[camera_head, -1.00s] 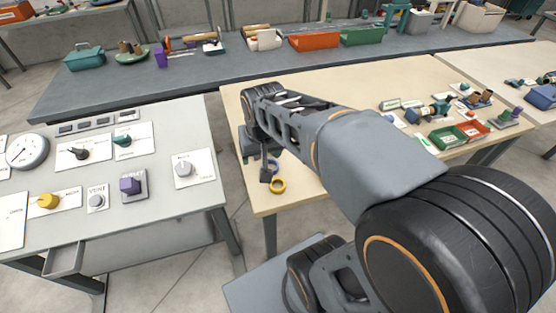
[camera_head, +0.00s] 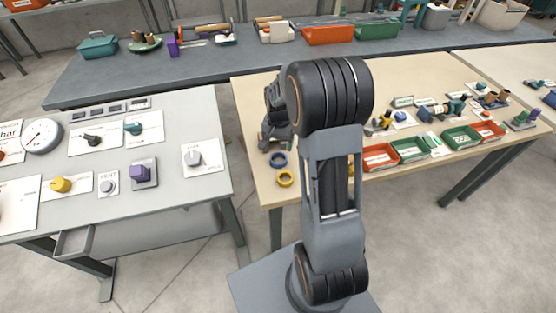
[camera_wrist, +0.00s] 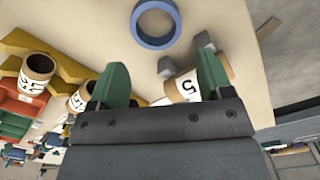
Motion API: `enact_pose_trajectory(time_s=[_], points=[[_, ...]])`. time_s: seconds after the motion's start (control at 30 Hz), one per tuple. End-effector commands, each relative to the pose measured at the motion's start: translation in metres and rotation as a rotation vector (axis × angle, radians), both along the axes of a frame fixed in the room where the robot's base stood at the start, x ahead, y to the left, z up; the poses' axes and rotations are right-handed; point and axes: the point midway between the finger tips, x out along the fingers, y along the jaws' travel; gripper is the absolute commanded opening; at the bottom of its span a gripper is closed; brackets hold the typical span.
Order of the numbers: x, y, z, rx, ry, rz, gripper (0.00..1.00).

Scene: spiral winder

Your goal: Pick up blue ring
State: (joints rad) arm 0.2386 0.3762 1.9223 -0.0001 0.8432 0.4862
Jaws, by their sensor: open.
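The blue ring (camera_head: 278,160) lies flat near the left front corner of the beige table (camera_head: 257,187). In the wrist view the blue ring (camera_wrist: 157,43) is at the top, beyond the fingertips and apart from them. My gripper (camera_wrist: 163,70) is open, with its two green fingers spread and nothing held. In the head view my own arm stands in front of part of the table, and the fingers cannot be made out clearly.
In the wrist view a tan roll marked 5 (camera_wrist: 186,87) lies by the right finger. More labelled rolls (camera_wrist: 36,72) are at left. Red (camera_head: 380,157) and green trays (camera_head: 410,150) are to the right.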

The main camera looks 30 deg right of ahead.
Motion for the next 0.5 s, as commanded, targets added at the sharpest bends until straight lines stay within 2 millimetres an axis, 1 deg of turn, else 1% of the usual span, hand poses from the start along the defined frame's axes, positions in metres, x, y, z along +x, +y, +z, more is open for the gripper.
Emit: enact_pose_trajectory(time_s=[0.1,0.27,0.5], points=[[-0.001,0.000,-0.009,0.000,0.001,0.001,0.73],[-0.001,0.000,-0.017,0.001,0.003,0.001,0.73],[-0.003,-0.002,-0.048,0.000,0.004,0.001,0.73]])
